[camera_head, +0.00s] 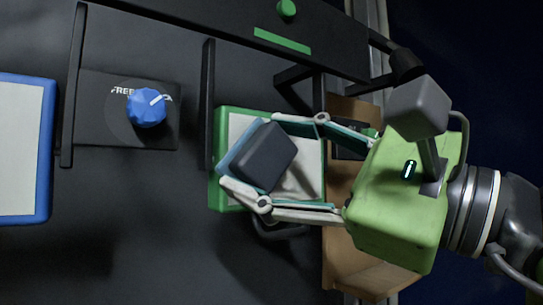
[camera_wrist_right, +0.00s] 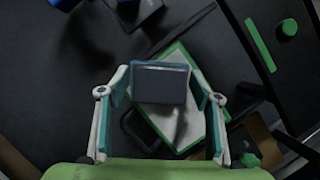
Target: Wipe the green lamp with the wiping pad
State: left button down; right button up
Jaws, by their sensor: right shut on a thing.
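The green lamp (camera_head: 232,201) is a flat white panel in a green frame on the dark surface, in the middle of the head view. It also shows in the right wrist view (camera_wrist_right: 201,129), partly hidden. My right gripper (camera_head: 251,150) reaches over it from the right and is shut on the wiping pad (camera_head: 268,158), a dark grey block with a blue layer. The pad is tilted and covers the middle of the lamp's face. In the right wrist view the pad (camera_wrist_right: 160,85) sits between the two fingers. I cannot tell whether it touches the lamp. My left gripper is not in view.
A blue-framed white panel (camera_head: 47,160) lies at the left, and a blue knob (camera_head: 147,107) sits between the panels. A black bar with a green strip (camera_head: 282,41) and green button (camera_head: 287,8) runs above. Thin black rails flank the knob. A wooden edge (camera_head: 343,225) is at right.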

jog(key=shift+w+a, duration=0.5)
jog(key=shift+w, duration=0.15)
jog(key=shift+w+d, duration=0.1)
jog(key=shift+w+d+b, duration=0.3)
jog(key=shift+w+d, duration=0.1)
jog(key=shift+d, duration=0.2)
jog(key=shift+w+d, duration=0.6)
jog(key=shift+d, duration=0.35)
jog(key=shift+w+d, duration=0.45)
jog(key=shift+w+d+b, duration=0.15)
jog(key=shift+w+d, duration=0.8)
jog(key=shift+d, duration=0.3)
jog(key=shift+w+d+b, duration=0.15)
jog(key=shift+w+d, duration=0.75)
jog(key=shift+d, duration=0.35)
jog(key=shift+s+a, duration=0.1)
jog(key=shift+s, duration=0.05)
jog(key=shift+a, duration=0.15)
